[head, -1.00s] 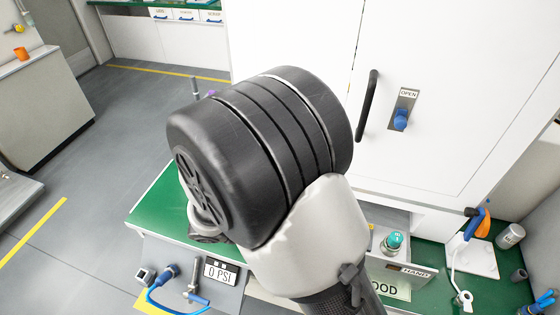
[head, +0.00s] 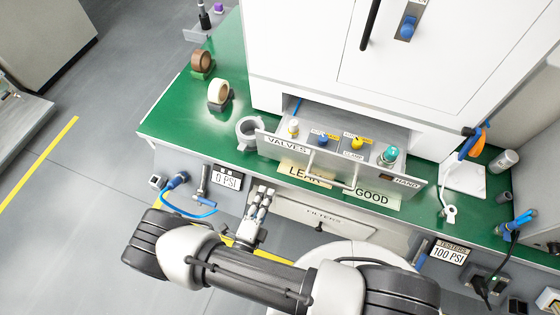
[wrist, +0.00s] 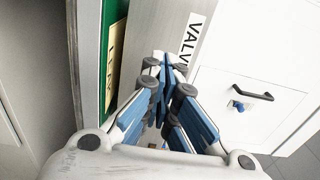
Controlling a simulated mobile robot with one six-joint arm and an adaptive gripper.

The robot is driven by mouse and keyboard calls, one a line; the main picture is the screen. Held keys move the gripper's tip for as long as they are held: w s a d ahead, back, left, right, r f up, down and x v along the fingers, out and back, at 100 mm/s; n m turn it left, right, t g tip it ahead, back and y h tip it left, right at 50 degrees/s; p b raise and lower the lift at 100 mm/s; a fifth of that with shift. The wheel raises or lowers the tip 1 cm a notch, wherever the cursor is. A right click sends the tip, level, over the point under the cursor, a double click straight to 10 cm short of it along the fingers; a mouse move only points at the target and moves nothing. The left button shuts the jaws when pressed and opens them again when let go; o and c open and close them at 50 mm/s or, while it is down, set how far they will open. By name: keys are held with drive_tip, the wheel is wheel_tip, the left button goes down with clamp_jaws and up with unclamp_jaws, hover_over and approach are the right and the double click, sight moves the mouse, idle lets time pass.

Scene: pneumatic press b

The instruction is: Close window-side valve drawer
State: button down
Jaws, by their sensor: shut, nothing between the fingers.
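The valve drawer (head: 272,148), labelled VALVES at its left and HAND at its right, stands pulled out from under the white cabinet. Its front has a bar handle (head: 330,178). Several small valves lie inside, among them a teal-topped one (head: 388,155) and a yellow one (head: 357,143). My gripper (head: 264,190) is shut and empty, below and in front of the drawer's left half in the head view, apart from it. In the wrist view my shut fingers (wrist: 166,64) point toward the grey drawer front (wrist: 158,32) with its VALVES label (wrist: 190,38).
The white cabinet (head: 300,50) rises behind the drawer. The green bench (head: 180,125) carries tape rolls (head: 219,95) and a grey ring (head: 249,131) at left. A shut FILTERS drawer (head: 330,216) is below. Hoses and a pressure display (head: 448,252) are at right.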

sight(283, 153)
drive_tip(key=b+x, duration=0.2)
drive_tip(key=x, duration=1.1)
